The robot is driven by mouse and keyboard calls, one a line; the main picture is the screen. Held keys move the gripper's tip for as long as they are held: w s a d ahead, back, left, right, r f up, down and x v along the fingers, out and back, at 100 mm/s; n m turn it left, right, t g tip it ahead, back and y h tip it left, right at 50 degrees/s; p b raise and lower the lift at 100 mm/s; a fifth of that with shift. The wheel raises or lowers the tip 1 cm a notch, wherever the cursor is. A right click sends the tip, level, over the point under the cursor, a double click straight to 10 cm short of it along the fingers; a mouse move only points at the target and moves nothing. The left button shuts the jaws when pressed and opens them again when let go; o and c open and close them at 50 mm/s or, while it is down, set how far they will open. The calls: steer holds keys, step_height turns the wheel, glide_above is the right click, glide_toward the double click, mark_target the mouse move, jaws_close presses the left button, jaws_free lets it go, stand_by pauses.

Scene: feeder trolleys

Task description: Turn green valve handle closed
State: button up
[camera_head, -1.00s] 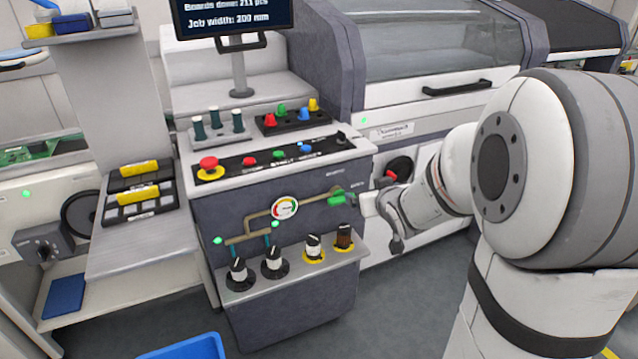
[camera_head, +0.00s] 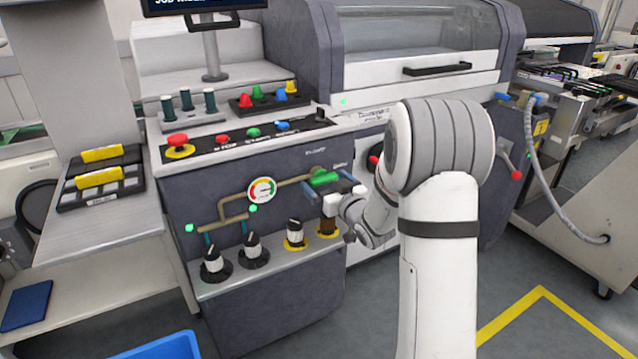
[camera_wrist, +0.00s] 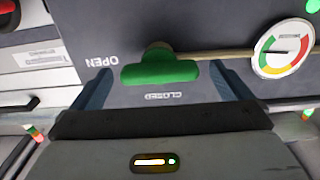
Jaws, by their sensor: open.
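The green valve handle (camera_head: 324,178) is on the front panel of the grey machine, at the right end of a brass pipe. In the wrist view the handle (camera_wrist: 160,70) lies roughly level across the picture. The word OPEN stands to its left and CLOSED below it, both upside down. My gripper (camera_head: 328,183) is open in front of the handle. In the wrist view its two blue-grey fingers stand on either side of the handle's ends, with gaps visible on both sides. Whether the fingertips reach the handle's depth cannot be told.
A round gauge (camera_head: 262,191) sits left of the valve on the pipe. Below, a shelf (camera_head: 222,288) holds several knobs and bottles. A red emergency button (camera_head: 177,140) and coloured buttons are on the top panel. A blue bin (camera_head: 165,348) stands on the floor at front.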

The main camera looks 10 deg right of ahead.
steer(key=shift+w+a, duration=0.2)
steer(key=shift+w, duration=0.45)
